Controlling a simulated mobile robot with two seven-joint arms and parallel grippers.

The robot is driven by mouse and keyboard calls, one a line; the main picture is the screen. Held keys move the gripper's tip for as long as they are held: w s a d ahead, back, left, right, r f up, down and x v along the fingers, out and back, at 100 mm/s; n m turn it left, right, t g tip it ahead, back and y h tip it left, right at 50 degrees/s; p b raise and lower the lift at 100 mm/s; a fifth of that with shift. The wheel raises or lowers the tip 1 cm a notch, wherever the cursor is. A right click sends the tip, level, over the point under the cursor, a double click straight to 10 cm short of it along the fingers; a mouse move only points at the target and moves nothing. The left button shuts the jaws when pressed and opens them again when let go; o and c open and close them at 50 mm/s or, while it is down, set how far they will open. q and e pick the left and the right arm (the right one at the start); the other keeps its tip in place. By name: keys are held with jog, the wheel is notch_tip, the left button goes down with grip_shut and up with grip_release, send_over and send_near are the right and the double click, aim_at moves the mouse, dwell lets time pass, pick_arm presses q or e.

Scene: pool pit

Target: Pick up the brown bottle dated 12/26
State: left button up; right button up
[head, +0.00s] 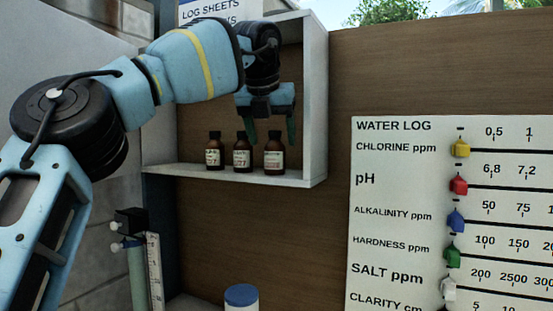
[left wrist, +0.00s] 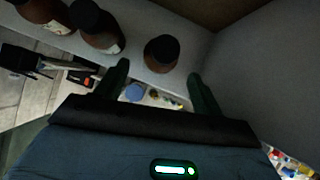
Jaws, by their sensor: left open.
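Three brown bottles with black caps and pale labels stand upright in a row on the shelf: the left bottle (head: 213,155), the middle bottle (head: 242,156) and the right bottle (head: 274,158). The label dates are too small to read surely. My left gripper (head: 271,132) is open and empty, fingers pointing down, above and around the right bottle's cap in the picture. In the left wrist view, the right bottle (left wrist: 161,53) lies ahead of the open fingers (left wrist: 158,74), roughly centred between them. The other two bottles stand left of it there. My right gripper is not in view.
The open shelf box has a right side wall (head: 316,100) close to my gripper and a bottom board (head: 235,176). A water log board (head: 400,215) hangs at right. A blue-capped container (head: 241,296) and a test-tube holder (head: 137,260) are below.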

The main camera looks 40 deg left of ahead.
aim_at(273, 137)
pick_arm(q)
jog(key=shift+w+a, duration=0.15)
jog(key=x, duration=0.4)
jog(key=shift+w+a+p, duration=0.3)
jog(key=shift+w, duration=0.2)
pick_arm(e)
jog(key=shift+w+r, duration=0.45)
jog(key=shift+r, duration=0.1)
pick_arm(q)
jog(key=shift+c, duration=0.5)
jog(key=c, duration=1)
jog(key=shift+r, duration=0.1)
